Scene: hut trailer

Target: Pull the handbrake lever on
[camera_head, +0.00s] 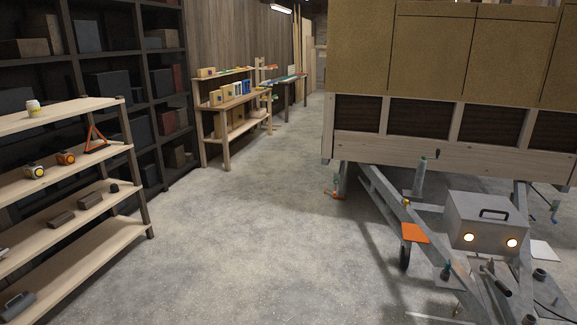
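The hut trailer (430,150) stands at the right, its metal drawbar (384,196) reaching toward me. A bar with a dark grip (499,284) lies low between the drawbar arms, in front of the grey box; it looks like the handbrake lever. It is small here, and I cannot tell its exact angle. Neither of my grippers is in view, and nothing is seen touching the lever.
The grey box (484,219) with a black handle and two lit lamps sits on the drawbar. An orange plate (414,233) is beside it. A wooden shelf rack (70,185) stands at the left. The concrete floor (250,230) between is clear.

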